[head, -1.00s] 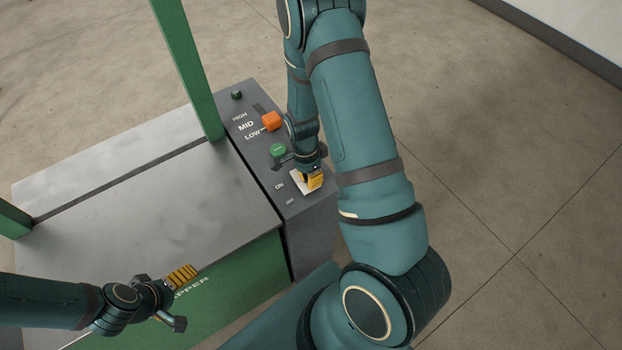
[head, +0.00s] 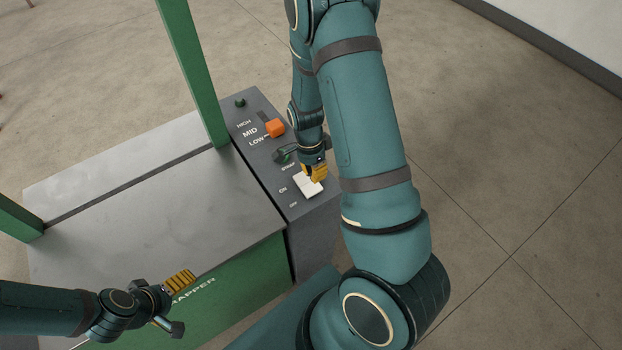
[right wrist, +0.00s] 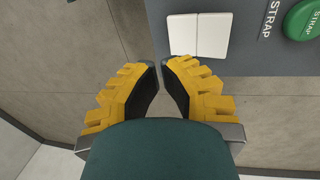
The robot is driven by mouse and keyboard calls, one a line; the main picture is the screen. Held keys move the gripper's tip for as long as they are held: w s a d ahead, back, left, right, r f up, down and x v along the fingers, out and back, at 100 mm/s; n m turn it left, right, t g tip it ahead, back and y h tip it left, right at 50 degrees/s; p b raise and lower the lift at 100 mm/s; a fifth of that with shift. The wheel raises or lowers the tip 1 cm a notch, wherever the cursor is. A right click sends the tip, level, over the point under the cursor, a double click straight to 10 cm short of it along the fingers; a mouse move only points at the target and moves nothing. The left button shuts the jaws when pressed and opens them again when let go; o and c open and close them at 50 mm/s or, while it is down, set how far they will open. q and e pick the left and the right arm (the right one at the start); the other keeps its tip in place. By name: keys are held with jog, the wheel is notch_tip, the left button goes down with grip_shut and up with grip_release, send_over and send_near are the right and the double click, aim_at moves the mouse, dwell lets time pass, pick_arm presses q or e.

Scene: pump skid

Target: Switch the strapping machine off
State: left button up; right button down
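The strapping machine has a grey control panel (head: 262,150) with a white rocker switch (head: 306,188) between ON and OFF labels. The switch also shows in the right wrist view (right wrist: 198,36) as two white halves; which half is pressed in, I cannot tell. My right gripper (head: 313,178) is just above the switch's upper right edge in the head view. In the right wrist view its yellow fingers (right wrist: 160,64) meet almost tip to tip, empty, just below the switch in the picture. My left gripper (head: 184,302) is open and empty before the machine's green front.
A green STRAP button (right wrist: 303,20) is beside the switch, partly hidden by my right gripper in the head view. An orange selector knob (head: 275,128) sits at LOW/MID. A green post (head: 192,75) rises from the grey top (head: 150,200). Floor at right is clear.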

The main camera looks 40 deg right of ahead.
pick_arm(q)
jog(key=shift+w+d+f, duration=0.15)
jog(key=shift+d, duration=0.1)
pick_arm(e)
notch_tip(320, 180, up, 7)
jog(key=s, duration=0.1)
jog(key=shift+d+r, duration=0.15)
jog(key=shift+d, duration=0.05)
jog(key=shift+s, duration=0.1)
